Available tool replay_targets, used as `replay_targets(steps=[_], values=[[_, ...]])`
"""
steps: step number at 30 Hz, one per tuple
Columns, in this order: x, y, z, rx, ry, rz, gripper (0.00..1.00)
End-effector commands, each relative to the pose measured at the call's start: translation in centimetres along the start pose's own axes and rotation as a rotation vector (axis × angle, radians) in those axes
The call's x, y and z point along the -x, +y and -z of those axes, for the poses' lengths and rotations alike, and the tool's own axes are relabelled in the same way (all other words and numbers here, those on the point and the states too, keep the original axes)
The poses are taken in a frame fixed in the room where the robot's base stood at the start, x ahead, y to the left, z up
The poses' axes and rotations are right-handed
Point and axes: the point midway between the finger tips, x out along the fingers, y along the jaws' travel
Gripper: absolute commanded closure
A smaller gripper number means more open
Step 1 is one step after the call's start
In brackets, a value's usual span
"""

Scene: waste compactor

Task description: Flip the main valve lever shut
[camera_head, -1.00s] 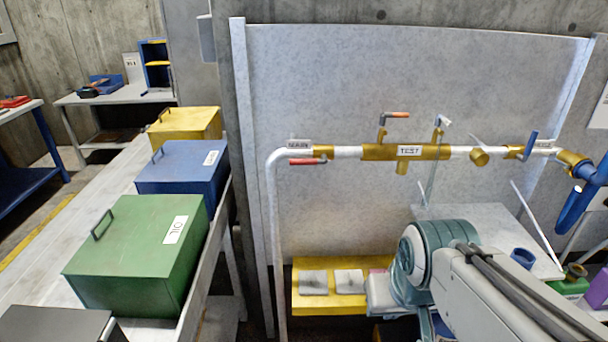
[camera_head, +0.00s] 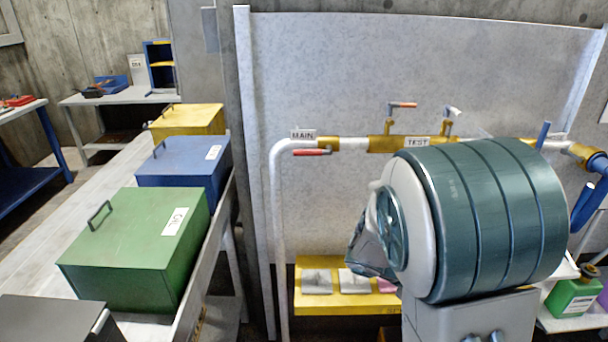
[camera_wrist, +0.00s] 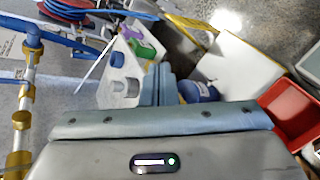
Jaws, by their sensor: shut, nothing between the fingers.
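The main valve lever (camera_head: 312,152) has a red handle. It lies level along the pipe, just under the MAIN sign (camera_head: 303,134), at the left end of the white pipe (camera_head: 352,144) in the head view. My gripper (camera_wrist: 160,84) shows in the wrist view with its two grey-blue fingers together and nothing between them. It is apart from the lever. In the head view my arm hides the fingers. The wrist view shows a stretch of pipe with brass fittings (camera_wrist: 22,120) at the left; I cannot make out the red handle there.
The TEST section (camera_head: 418,142) with an orange-handled lever (camera_head: 403,105) is right of the main lever. A yellow shelf (camera_head: 312,300) stands below. Green (camera_head: 130,250), blue and yellow boxes line the bench at left. A red bin (camera_wrist: 290,110) is at right in the wrist view.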

Motion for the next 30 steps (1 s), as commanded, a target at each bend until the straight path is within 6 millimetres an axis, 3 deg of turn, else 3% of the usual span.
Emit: replay_targets(steps=[4, 8, 11, 15, 20, 24, 30], values=[[0.1, 2.2, 3.5, 0.117, -0.059, -0.284, 1.0], [1.8, 4.4, 6.7, 0.205, -0.088, -0.544, 1.0], [4.1, 5.8, 9.5, 0.27, -0.097, -0.756, 1.0], [8.8, 6.6, 13.7, 0.357, -0.091, -1.064, 1.0], [15.5, 5.7, 18.6, 0.451, -0.059, -1.418, 1.0], [20.9, 3.5, 21.9, 0.518, -0.02, -1.676, 1.0], [25.4, 0.8, 24.3, 0.576, 0.02, -1.885, 1.0]])
